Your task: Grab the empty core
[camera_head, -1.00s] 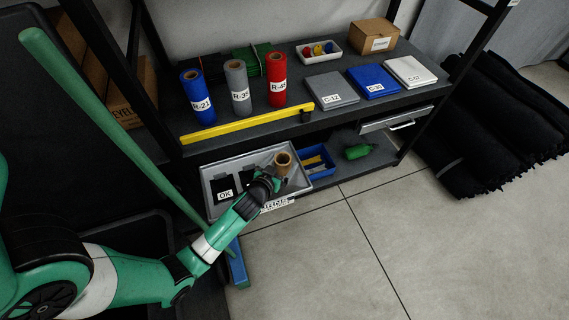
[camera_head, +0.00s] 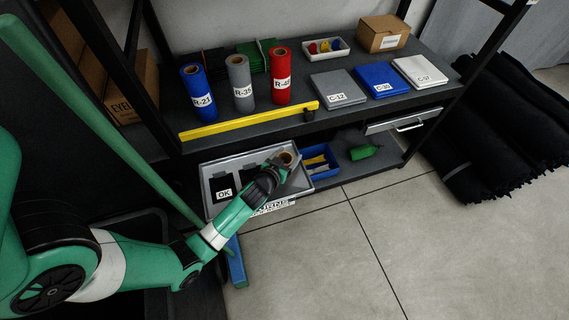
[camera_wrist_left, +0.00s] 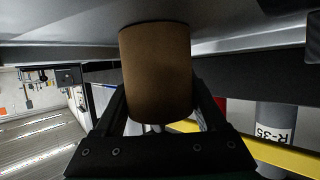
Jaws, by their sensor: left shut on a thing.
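The empty core (camera_head: 287,158) is a short brown cardboard tube in the grey tray (camera_head: 307,184) on the lower shelf. My left gripper (camera_head: 275,171) reaches in from the left over the tray's front and is shut on the core. In the left wrist view the core (camera_wrist_left: 157,72) fills the space between the two fingers of my left gripper (camera_wrist_left: 160,112). The gripper partly hides the core in the head view. My right gripper is not in view.
The yellow bar (camera_head: 250,121) runs along the upper shelf's front edge, above the tray. Blue (camera_head: 198,94), grey (camera_head: 240,84) and red (camera_head: 281,77) rolls stand behind it. A blue bin (camera_head: 321,163) sits right of the tray. The floor (camera_head: 330,250) in front is clear.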

